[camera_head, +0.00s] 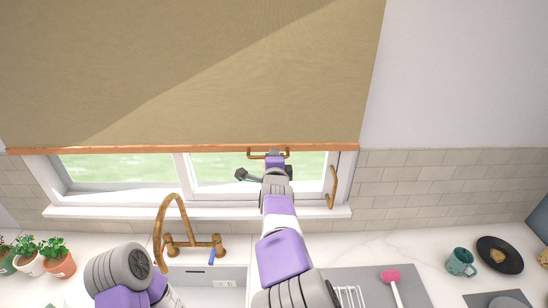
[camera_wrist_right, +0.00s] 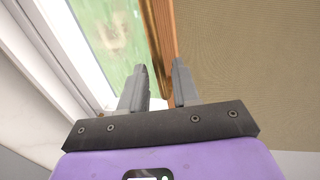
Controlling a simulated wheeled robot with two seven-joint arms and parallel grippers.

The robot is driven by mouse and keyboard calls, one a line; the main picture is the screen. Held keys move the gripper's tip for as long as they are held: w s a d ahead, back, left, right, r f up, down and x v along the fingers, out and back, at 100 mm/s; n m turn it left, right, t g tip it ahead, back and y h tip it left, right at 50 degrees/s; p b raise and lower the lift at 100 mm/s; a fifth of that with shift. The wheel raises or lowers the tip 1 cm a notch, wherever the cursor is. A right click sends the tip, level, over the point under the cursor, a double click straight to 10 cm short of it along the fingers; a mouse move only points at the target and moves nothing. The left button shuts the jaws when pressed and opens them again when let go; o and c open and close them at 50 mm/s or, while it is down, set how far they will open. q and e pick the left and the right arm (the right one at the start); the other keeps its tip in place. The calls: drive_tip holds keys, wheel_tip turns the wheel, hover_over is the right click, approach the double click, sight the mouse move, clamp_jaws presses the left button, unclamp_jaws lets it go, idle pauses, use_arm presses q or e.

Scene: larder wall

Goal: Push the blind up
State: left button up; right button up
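The tan blind (camera_head: 210,75) hangs over the upper part of the window. Its wooden bottom bar (camera_head: 120,150) runs across the window, with a small brass-coloured handle (camera_head: 285,153) under it. My right gripper (camera_head: 274,153) is at this handle. In the right wrist view the fingers of my right gripper (camera_wrist_right: 161,68) are apart, with the wooden bar (camera_wrist_right: 160,25) running up beyond the gap. The fingers partly hide the handle, and I cannot tell whether they touch it. The blind's fabric (camera_wrist_right: 245,60) fills the right side there. My left gripper is not in view.
The window pane (camera_head: 115,168) shows below the blind, with a brass handle (camera_head: 332,187) on its right frame. A brass tap (camera_head: 172,225) stands below. Potted plants (camera_head: 58,262) are at left; a teal mug (camera_head: 461,262) and a dark plate (camera_head: 515,262) are at right.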

drive_tip(key=shift+x, duration=1)
drive_tip(key=shift+c, duration=0.2)
clamp_jaws()
